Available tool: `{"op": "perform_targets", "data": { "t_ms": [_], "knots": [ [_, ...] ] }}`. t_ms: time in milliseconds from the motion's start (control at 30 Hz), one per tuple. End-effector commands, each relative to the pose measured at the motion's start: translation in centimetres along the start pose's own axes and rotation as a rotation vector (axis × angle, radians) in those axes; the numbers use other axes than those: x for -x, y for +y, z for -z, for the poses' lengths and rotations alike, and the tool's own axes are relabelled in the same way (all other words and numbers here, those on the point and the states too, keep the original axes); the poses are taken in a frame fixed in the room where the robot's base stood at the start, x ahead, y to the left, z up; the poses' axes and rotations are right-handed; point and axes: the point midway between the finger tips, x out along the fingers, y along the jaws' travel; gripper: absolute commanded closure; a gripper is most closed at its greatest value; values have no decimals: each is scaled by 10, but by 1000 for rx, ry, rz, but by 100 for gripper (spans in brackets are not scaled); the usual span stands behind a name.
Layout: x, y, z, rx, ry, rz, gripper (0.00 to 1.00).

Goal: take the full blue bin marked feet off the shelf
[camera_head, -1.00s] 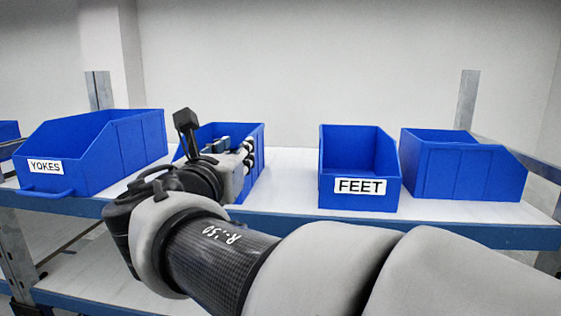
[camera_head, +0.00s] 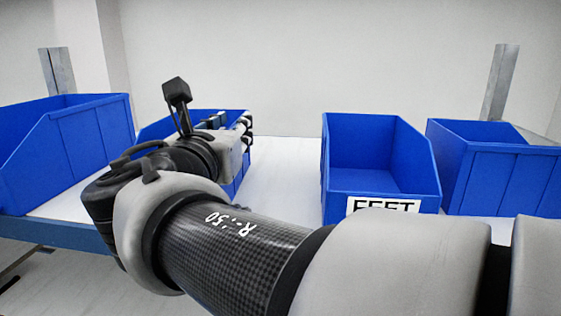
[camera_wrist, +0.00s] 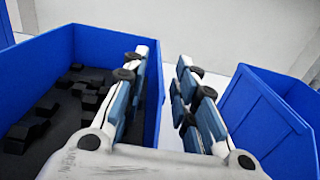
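The blue bin marked FEET (camera_head: 370,150) stands on the shelf right of my gripper in the head view; its visible inside looks empty. Another blue bin (camera_head: 163,128) stands behind my gripper (camera_head: 247,123), its front and any label hidden by my arm. In the wrist view, a blue bin (camera_wrist: 50,52) on the left holds several black parts (camera_wrist: 80,92).
The white shelf (camera_head: 285,165) has bare room between the middle bins. One blue bin (camera_head: 65,140) stands at far left and one (camera_head: 500,165) at far right. Metal posts (camera_head: 58,70) rise behind at both sides. In the wrist view a blue bin (camera_wrist: 270,125) is at right.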

Motion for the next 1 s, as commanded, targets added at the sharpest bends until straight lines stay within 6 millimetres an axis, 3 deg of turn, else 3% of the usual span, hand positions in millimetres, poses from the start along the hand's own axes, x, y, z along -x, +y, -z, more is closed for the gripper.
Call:
{"op": "perform_targets", "data": {
  "t_ms": [167,567,1000],
  "knots": [
    [0,0,2,2,3,0,73],
    [0,0,2,2,2,0,99],
    [0,0,0,1,0,0,100]
  ]
}}
